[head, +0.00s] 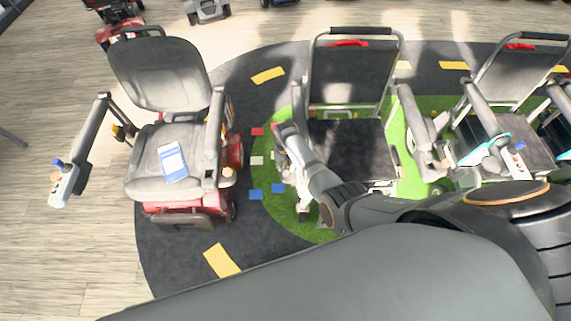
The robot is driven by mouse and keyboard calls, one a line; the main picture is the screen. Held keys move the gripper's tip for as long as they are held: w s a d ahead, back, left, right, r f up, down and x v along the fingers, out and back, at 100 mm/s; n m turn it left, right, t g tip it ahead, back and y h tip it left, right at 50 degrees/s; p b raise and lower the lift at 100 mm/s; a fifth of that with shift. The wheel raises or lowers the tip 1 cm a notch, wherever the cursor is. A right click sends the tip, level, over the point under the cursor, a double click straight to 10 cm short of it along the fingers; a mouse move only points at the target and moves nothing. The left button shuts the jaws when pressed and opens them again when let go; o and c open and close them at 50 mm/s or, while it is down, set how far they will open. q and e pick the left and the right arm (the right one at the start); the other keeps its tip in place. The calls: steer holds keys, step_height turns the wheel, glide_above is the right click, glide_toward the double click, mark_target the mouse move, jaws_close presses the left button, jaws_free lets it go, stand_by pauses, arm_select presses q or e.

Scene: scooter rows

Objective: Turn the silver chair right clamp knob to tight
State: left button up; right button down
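A chair with a silver tube frame and black seat (347,148) stands in the middle, facing me. A similar chair (512,75) stands to its right; I cannot tell which is the silver chair. The clamp knob cannot be made out; it is too small or hidden by my arm. My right arm comes in from the lower right. Its gripper end (290,143) is at the middle chair's picture-left side, by the armrest (298,104). Its fingers are too small to tell open from shut, or contact. My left gripper is not in view.
A red-based power chair (187,206) with a grey seat and a blue-white card (173,162) stands at the left. Open wood floor lies at far left. My arm links cover the lower right.

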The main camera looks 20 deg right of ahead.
steer(key=m, duration=0.3)
steer(key=shift+r+m+p, duration=0.1)
steer(key=shift+m+p, duration=0.2)
steer(key=shift+p, duration=0.1)
steer(key=m, duration=0.3)
steer(key=shift+d+m+p, duration=0.1)
steer(key=shift+m+p, duration=0.2)
steer(key=shift+p, duration=0.05)
steer(key=m, duration=0.3)
steer(key=shift+s+m, duration=0.1)
steer(key=shift+m, duration=0.2)
steer(key=shift+m+p, duration=0.4)
steer(key=shift+m, duration=1.2)
steer(key=c, duration=1)
jaws_free()
steer(key=shift+o, duration=0.2)
step_height(320, 180, up, 12)
